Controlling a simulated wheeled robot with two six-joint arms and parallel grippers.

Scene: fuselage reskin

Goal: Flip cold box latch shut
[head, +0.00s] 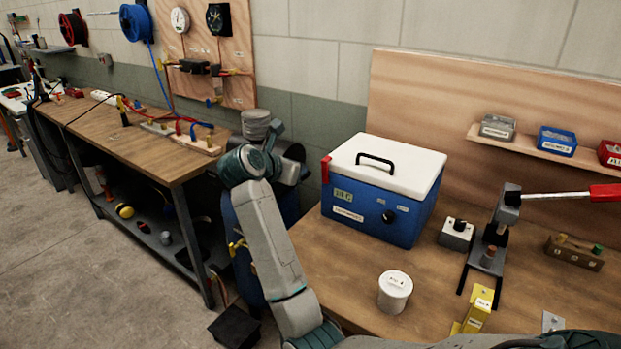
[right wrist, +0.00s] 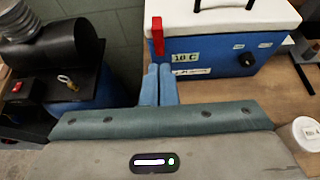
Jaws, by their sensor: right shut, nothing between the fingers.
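The cold box (head: 380,228) is blue with a white lid and stands on the right-hand wooden bench. The lid is down. The red latch (head: 326,169) stands upright at the box's left front edge, by the lid seam; I cannot tell whether it lies flat. The right wrist view shows the latch (right wrist: 157,37) just beyond the fingertips. My right gripper (right wrist: 160,70) is shut and empty, its blue fingers pointing at the box's left edge below the latch. A small gap seems to show between them. In the head view its fingers are not clear. My left gripper is not seen.
A white tub (head: 395,291) stands in front of the box. A small switch box (head: 456,235) and a red-handled press (head: 488,257) are to its right. A dark compressor (right wrist: 55,50) stands left of the fingers. A yellow block (head: 478,309) lies near the front.

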